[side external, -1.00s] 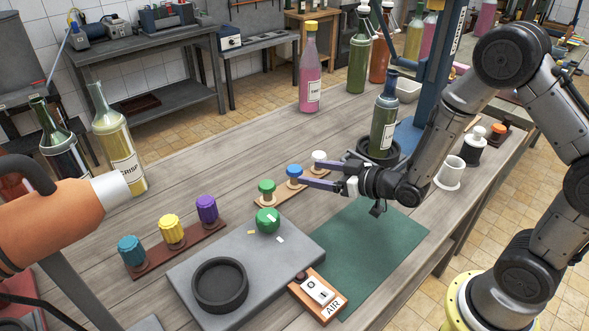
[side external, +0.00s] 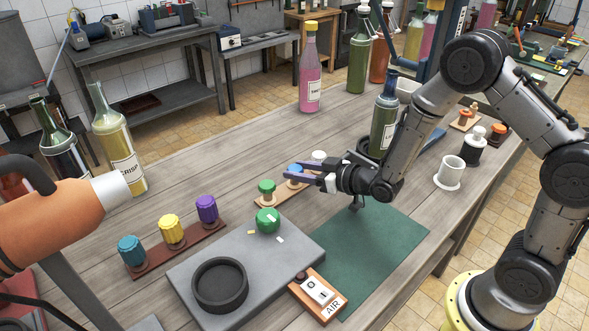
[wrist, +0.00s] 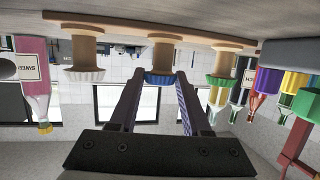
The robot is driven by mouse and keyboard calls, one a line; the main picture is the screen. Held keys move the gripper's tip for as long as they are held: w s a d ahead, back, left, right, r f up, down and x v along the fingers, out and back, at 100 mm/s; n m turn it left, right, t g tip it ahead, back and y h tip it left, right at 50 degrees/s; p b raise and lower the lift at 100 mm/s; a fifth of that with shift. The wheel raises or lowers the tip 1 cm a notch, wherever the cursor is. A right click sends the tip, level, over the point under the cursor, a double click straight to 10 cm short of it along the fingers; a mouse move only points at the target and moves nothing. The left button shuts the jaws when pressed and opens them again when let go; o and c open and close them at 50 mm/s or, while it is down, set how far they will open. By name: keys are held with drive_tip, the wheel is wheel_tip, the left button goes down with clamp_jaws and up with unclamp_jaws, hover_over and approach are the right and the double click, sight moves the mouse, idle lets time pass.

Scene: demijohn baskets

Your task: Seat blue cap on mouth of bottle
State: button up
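The blue cap (side external: 294,169) sits on a peg of a wooden rack, between a green cap (side external: 267,187) and a white cap (side external: 319,156). My gripper (side external: 289,172) is at the blue cap, with its fingers pointing left and partly hiding it. In the wrist view, which is upside down, the blue cap (wrist: 163,78) lies between the tips of my open fingers (wrist: 159,82); I cannot tell whether they touch it. The dark green bottle (side external: 383,128) stands upright behind my forearm, its neck dark blue and its lower part partly hidden.
A rack with teal, yellow and purple knobs (side external: 171,231) stands front left. A grey slab (side external: 262,262) carries a black ring and a green knob. A green mat (side external: 370,245) lies clear at right. A pink bottle (side external: 310,75) stands behind. An orange arm (side external: 50,220) is at left.

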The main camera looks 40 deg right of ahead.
clamp_jaws()
drive_tip(key=shift+r, duration=0.15)
